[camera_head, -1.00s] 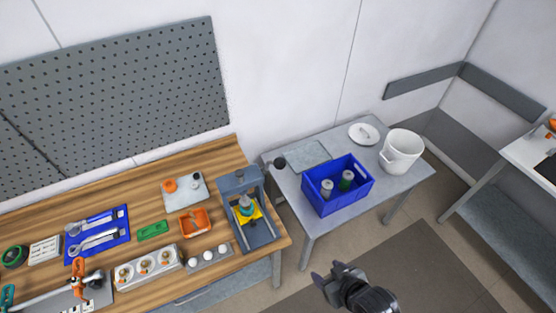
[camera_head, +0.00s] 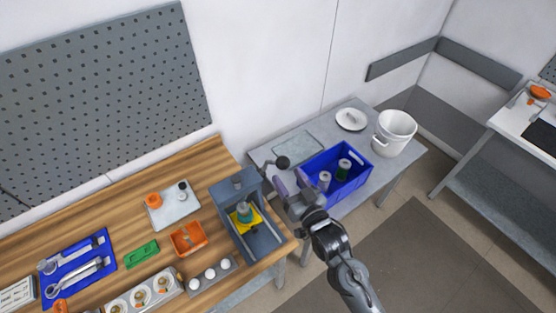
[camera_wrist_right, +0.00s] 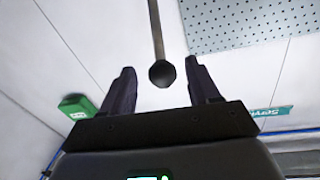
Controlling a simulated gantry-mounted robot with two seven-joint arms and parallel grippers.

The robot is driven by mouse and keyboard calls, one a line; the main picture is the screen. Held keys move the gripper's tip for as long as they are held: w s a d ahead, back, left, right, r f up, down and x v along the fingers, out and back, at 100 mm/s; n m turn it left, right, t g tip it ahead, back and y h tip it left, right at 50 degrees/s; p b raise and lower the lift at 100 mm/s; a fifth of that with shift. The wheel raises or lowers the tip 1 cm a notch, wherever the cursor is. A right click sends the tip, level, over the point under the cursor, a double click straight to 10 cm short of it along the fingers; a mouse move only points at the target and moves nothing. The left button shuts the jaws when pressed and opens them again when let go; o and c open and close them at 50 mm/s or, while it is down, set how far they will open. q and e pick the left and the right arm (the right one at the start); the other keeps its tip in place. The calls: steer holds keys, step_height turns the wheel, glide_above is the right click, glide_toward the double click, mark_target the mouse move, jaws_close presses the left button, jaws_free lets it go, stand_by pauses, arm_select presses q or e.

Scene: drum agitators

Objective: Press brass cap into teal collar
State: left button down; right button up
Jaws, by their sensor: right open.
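The teal collar (camera_head: 244,211) sits on a yellow base inside the grey press (camera_head: 262,240), under its ram. A brass cap cannot be made out for certain at this size. The press lever ends in a black ball knob (camera_head: 282,163), which sticks out to the right of the press. My right gripper (camera_head: 289,182) is open and empty, just in front of the knob. In the right wrist view, the knob (camera_wrist_right: 162,73) and its rod show between the two open fingers, apparently beyond the tips. My left gripper is out of view.
A blue crate (camera_head: 365,187) with two cylinders stands right of my gripper on the grey table. A white bucket (camera_head: 394,133) and a plate (camera_head: 351,119) are behind. On the wooden bench are an orange tray (camera_head: 188,238), a pale plate (camera_head: 172,208) and several tools.

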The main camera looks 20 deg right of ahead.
mark_target(278, 162)
steer(key=w, duration=0.3)
steer(key=w+p, duration=0.1)
steer(key=w, duration=0.1)
steer(key=shift+w+a, duration=0.1)
steer(key=shift+a, duration=0.15)
steer(key=shift+w+a, duration=0.1)
steer(key=shift+w, duration=0.7)
steer(key=shift+c, duration=0.4)
steer(key=c, duration=1)
jaws_close()
steer(key=shift+r, duration=0.15)
